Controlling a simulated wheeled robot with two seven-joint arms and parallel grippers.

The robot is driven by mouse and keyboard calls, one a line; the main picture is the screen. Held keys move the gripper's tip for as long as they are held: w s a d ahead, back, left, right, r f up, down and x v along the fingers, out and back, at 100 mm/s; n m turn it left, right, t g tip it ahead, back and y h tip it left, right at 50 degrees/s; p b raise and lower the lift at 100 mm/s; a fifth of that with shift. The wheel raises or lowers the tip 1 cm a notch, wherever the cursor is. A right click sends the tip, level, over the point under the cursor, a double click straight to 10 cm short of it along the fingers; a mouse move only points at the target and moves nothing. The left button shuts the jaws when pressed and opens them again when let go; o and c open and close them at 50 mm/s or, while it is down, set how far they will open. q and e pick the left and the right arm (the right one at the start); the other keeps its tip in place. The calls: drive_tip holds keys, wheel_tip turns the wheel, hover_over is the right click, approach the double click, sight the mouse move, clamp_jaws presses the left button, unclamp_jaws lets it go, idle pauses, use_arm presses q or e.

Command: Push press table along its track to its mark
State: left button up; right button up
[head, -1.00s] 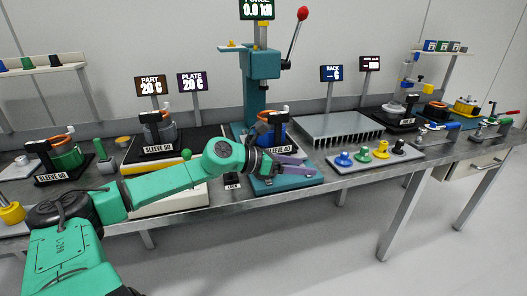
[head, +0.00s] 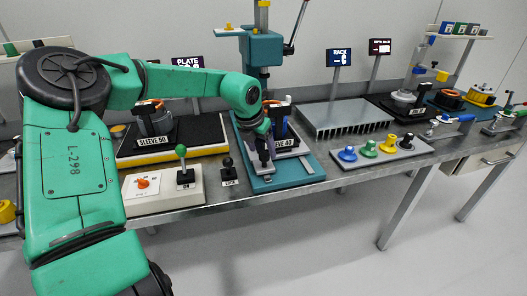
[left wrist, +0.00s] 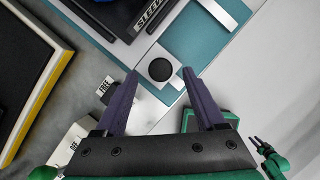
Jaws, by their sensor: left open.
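The press table, a light-edged plate (head: 299,149) bearing the black SLEEVE 40 stand (head: 285,142), sits on the teal base (head: 297,178) of the press (head: 265,50). My left gripper (head: 265,168) points down over the base's front part, beside the stand's left front. In the left wrist view its purple fingers (left wrist: 158,98) are spread with nothing between them. Just beyond them is a dark round knob (left wrist: 160,69) on a pale block, in line with the fingers' gap; contact cannot be told. The mark cannot be made out. A small green and dark shape in that view may be my right gripper (left wrist: 268,149).
A lever block (head: 229,170) and a white control box (head: 165,185) stand left of the base. A finned rack (head: 345,120) and a grey tray (head: 382,152) of coloured knobs are at right. SLEEVE 90 (head: 155,140) stands behind the control box. The table's front edge is close.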

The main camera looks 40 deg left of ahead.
use_arm(q)
drive_tip(key=x, duration=0.2)
drive_tip(key=shift+w+f, duration=0.1)
drive_tip(key=shift+f, duration=0.2)
clamp_jaws()
idle(1.2)
